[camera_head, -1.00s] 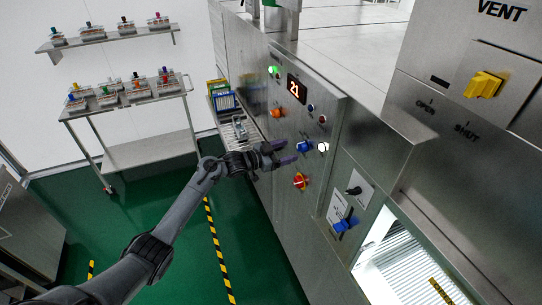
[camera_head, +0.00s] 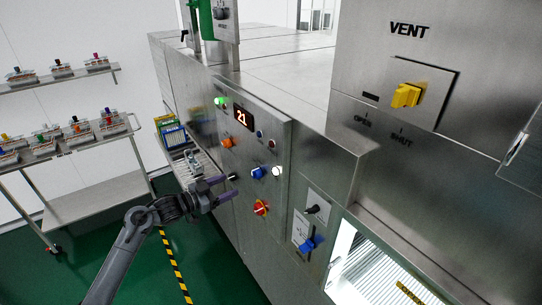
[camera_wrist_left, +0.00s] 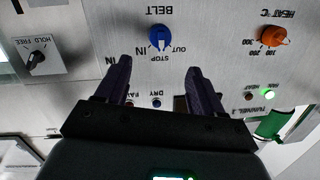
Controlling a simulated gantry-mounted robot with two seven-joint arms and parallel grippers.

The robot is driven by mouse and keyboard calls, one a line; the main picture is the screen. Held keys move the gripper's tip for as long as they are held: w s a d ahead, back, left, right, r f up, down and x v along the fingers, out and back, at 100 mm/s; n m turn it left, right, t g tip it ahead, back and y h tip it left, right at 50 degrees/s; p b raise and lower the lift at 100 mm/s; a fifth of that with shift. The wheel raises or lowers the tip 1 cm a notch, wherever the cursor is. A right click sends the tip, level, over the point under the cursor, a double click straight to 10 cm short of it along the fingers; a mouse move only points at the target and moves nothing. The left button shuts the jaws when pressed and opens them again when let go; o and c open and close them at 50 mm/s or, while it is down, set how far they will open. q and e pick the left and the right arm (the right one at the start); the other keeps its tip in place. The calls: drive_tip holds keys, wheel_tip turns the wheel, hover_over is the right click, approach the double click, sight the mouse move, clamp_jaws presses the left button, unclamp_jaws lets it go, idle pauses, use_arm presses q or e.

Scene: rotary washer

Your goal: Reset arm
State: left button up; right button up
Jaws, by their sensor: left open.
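My left gripper (camera_head: 228,187) is open and empty, its two dark purple fingers pointing at the steel control panel (camera_head: 279,135) of the washer. In the head view it is at the lower left of the blue knob (camera_head: 258,172), apart from it. In the left wrist view, the panel appears upside down beyond the open fingers (camera_wrist_left: 160,78). The blue BELT knob (camera_wrist_left: 160,37) lies ahead between them, the orange HEAT knob (camera_wrist_left: 272,36) to the right, and a black HOLD/FREE knob (camera_wrist_left: 37,60) to the left. My right gripper is out of view.
A blue lever (camera_head: 307,244) sits lower right. A yellow VENT handle (camera_head: 407,95) is upper right. A shelf cart (camera_head: 70,145) stands left, with open green floor between.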

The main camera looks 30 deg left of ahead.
use_arm(q)
drive_tip(key=s+d+f+g+p, duration=0.2)
drive_tip(key=s+d+f+p, duration=0.2)
drive_tip(key=s+d+f, duration=0.45)
drive_tip(key=s+d+f+n+g+p, duration=0.1)
drive_tip(key=s+d+f+p, duration=0.2)
drive_tip(key=d, duration=0.4)
drive_tip(key=s+d+f+g+p, duration=0.2)
drive_tip(key=s+d+f, duration=0.1)
drive_tip(key=s+d, duration=0.35)
drive_tip(key=s+d+r+n+g+y+p, duration=0.1)
drive_tip(key=s+d+r+g+y, duration=0.1)
drive_tip(key=s, duration=0.6)
drive_tip(key=s+d+r+n+g+y+p, duration=0.1)
drive_tip(key=s+d+r+n+g+y, duration=0.1)
drive_tip(key=s+r+g, duration=0.3)
drive_tip(key=s+d+r, duration=0.1)
drive_tip(key=s+r, duration=0.1)
drive_tip(key=s, duration=0.1)
drive_tip(key=shift+s+r+y, duration=0.15)
drive_tip(key=shift+s+y, duration=0.15)
drive_tip(key=shift+y, duration=0.1)
